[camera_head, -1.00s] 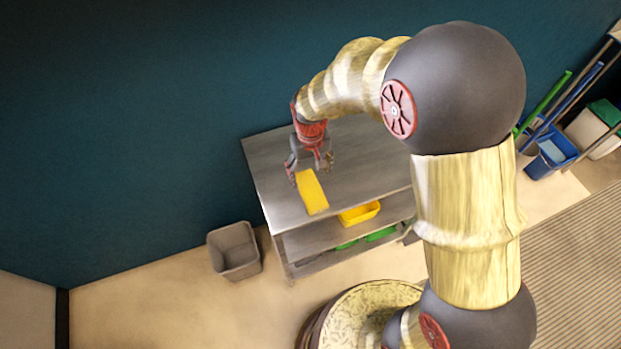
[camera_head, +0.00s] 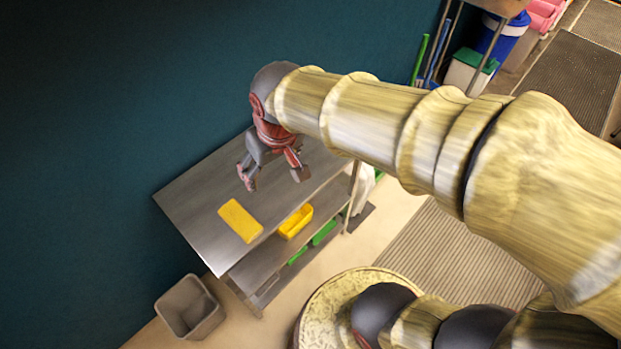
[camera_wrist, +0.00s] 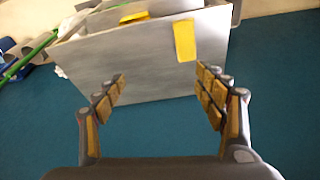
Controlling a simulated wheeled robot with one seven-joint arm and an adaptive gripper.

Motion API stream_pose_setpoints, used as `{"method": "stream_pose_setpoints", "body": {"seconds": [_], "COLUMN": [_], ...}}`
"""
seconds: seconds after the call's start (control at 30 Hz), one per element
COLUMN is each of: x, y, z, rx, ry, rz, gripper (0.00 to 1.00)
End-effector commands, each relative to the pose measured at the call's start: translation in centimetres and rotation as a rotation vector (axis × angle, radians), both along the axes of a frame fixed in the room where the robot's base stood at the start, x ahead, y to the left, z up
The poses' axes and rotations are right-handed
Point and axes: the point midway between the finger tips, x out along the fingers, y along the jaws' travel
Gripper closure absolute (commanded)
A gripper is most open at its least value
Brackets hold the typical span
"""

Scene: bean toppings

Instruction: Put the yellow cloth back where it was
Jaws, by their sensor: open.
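The yellow cloth (camera_head: 240,220) lies flat on the steel table top (camera_head: 190,207), close to its front edge in the head view. It also shows in the wrist view (camera_wrist: 184,40), near the right side of the table top. My gripper (camera_head: 272,183) is open and empty. It hangs above the back part of the table, behind and to the right of the cloth in the head view, apart from it. In the wrist view the open fingers (camera_wrist: 162,92) have nothing between them.
A yellow bin (camera_head: 296,221) and green items (camera_head: 324,232) sit on the shelves below the table top. A grey waste bin (camera_head: 190,308) stands on the floor at the left front. Brooms and a green-lidded bin (camera_head: 470,70) stand along the wall at right.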

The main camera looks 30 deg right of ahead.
Motion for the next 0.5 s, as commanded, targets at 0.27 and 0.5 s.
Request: {"method": "stream_pose_setpoints", "body": {"seconds": [0.27,0.5], "x": [-7.8,-9.9], "y": [-3.5,-4.2], "z": [4.1,4.5], "rx": [0.009,0.009], "ry": [-0.150,-0.188], "rz": [-0.086,-0.108], "gripper": [0.29,0.29]}}
